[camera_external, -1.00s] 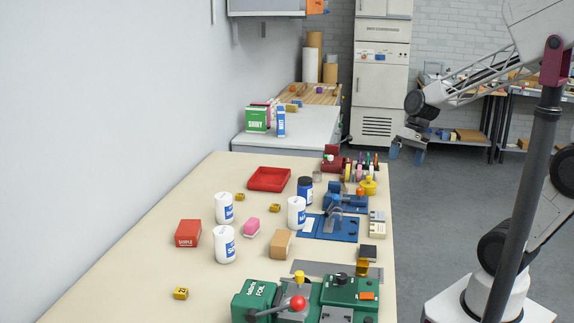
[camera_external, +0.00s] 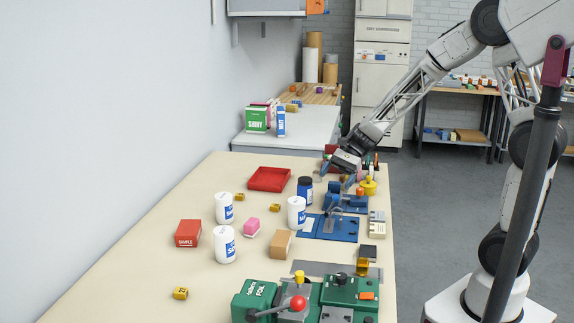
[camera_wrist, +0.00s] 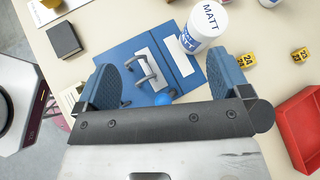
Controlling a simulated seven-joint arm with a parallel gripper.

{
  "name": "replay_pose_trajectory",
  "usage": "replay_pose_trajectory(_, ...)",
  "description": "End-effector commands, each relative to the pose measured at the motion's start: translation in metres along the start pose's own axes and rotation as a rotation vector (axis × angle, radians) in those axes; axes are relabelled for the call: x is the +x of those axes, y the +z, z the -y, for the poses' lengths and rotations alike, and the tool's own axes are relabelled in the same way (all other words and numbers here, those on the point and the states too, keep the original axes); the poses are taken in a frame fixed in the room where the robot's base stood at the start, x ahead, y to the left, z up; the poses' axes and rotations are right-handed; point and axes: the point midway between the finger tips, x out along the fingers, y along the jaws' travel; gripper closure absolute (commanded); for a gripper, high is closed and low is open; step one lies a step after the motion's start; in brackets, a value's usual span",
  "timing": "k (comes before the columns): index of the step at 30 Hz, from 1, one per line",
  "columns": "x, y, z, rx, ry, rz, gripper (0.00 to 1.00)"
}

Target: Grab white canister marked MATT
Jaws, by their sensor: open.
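The white canister marked MATT (camera_wrist: 207,22) stands upright at the top of the wrist view, beside the blue mat, its lid lettered MATT. In the external view the white canister by the blue mat (camera_external: 297,211) appears to be the same one; its label is too small to read fully. My gripper (camera_external: 346,178) hangs above the far right part of the table, beyond and to the right of that canister. In the wrist view my gripper (camera_wrist: 166,82) has its blue fingers spread wide, with nothing held between them. The canister is ahead of the right finger, apart from it.
Two other white canisters (camera_external: 224,208) (camera_external: 225,244) stand to the left. A dark blue jar (camera_external: 305,190) stands close behind the MATT canister. A blue fixture with a handle (camera_wrist: 150,72) lies below the fingers. A red tray (camera_external: 269,179) is at the back, and a green machine (camera_external: 330,298) in front.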

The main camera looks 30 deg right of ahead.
Motion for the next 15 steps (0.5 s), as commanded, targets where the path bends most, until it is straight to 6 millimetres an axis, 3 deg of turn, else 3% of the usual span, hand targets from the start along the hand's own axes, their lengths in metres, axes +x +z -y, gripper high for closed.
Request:
replay_pose_trajectory(9,0.052,-0.032,0.047,0.224,-0.067,0.148,0.05)
replay_pose_trajectory(15,0.067,-0.042,0.061,0.294,-0.09,0.192,0.05)
